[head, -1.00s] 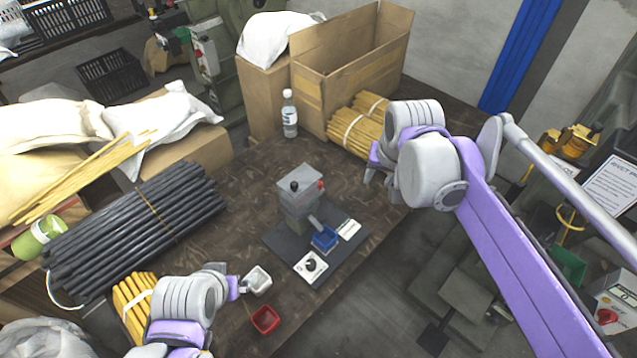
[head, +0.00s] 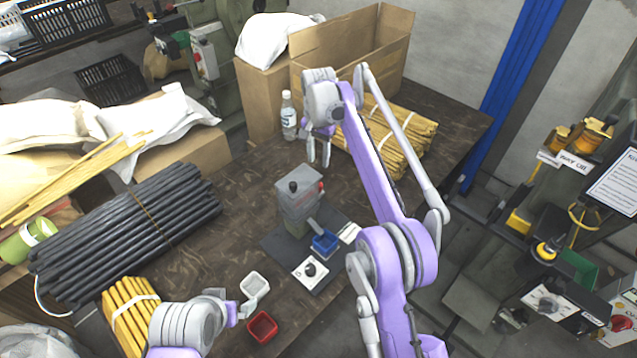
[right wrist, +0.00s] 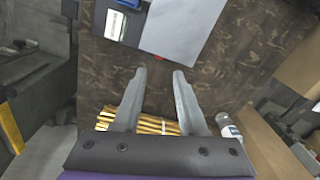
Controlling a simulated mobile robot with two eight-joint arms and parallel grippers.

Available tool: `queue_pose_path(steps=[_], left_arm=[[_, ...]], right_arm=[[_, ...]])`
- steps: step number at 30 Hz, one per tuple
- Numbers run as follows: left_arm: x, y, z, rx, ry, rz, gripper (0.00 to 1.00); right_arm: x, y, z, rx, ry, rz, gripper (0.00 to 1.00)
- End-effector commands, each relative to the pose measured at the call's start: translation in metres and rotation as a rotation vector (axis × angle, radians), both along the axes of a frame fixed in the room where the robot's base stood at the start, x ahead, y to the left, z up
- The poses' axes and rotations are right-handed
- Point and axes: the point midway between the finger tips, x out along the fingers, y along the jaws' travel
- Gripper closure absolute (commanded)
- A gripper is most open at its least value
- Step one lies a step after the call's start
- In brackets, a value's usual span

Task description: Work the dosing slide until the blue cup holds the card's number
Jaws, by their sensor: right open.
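A white cup (head: 254,284) and a red cup (head: 262,327) stand at the front. A white plate with a black knob (head: 310,271) is on the base. A bottle (head: 288,116), yellow rods (head: 400,140) and a cardboard box (head: 350,60) stand behind. Black rods (head: 130,220) lie left.

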Motion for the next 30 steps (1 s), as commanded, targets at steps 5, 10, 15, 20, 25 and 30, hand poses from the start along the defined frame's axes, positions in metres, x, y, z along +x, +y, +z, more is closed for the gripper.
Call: queue_pose_path(steps=[5,10,15,20,25,30], left_arm=[[-0.003,0.0,-0.008,0.0,0.005,0.0,0.0],[-0.005,0.0,-0.016,0.0,0.009,0.0,0.0],[-0.006,0.0,-0.019,0.0,0.011,0.0,0.0],[-0.006,0.0,-0.02,0.0,0.011,0.0,0.0],[-0.006,0.0,-0.02,0.0,0.011,0.0,0.0],[-0.006,0.0,-0.02,0.0,0.011,0.0,0.0]], right_arm=[[0.0,0.0,-0.025,0.0,0.001,0.0,0.58],[-0.001,0.0,-0.058,0.0,0.0,0.0,0.58],[0.0,0.0,-0.086,0.0,0.0,0.001,0.58],[0.0,0.0,-0.101,0.0,-0.001,0.001,0.58],[0.0,0.0,-0.106,0.0,-0.001,0.001,0.58],[0.0,0.0,-0.105,0.0,-0.001,0.001,0.58]])
